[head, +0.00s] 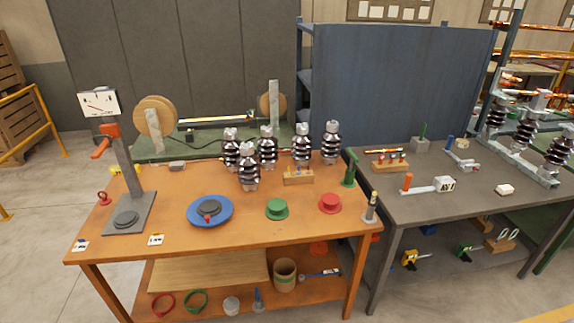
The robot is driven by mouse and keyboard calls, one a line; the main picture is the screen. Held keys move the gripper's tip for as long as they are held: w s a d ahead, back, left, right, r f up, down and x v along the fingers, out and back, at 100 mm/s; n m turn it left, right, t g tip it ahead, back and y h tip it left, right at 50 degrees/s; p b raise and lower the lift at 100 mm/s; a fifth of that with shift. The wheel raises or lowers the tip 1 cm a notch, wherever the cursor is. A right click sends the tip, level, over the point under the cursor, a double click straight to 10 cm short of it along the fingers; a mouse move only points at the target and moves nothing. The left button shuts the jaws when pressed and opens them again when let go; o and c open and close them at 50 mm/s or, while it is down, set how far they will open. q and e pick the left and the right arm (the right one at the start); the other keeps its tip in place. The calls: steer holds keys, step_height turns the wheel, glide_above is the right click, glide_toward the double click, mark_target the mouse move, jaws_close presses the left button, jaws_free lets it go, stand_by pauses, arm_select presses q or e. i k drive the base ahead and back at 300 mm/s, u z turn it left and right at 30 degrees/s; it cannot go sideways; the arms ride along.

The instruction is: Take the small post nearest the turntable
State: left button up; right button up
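The turntable (222,206), a blue disc with a dark grey centre and a small red part at its front, lies on the orange table's left half. Several small ribbed dark-and-silver posts stand upright behind and right of it. The post nearest the turntable (249,170) stands in front of the others. Behind it are a left post (231,152) and a middle post (267,150), partly overlapped in the picture. Two more posts stand farther right, one (303,148) behind a wooden block and one at the far right (332,145). Neither of my grippers is in view.
The orange table (180,241) also holds a gauge stand (128,190), a green cap (277,209), a red cap (330,203), a wooden block (298,179) and a green upright tool (350,168). A grey table (450,210) adjoins at right, with taller insulators (525,132) on a frame.

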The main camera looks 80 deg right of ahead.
mark_target(249, 164)
steer(key=z, duration=2.45)
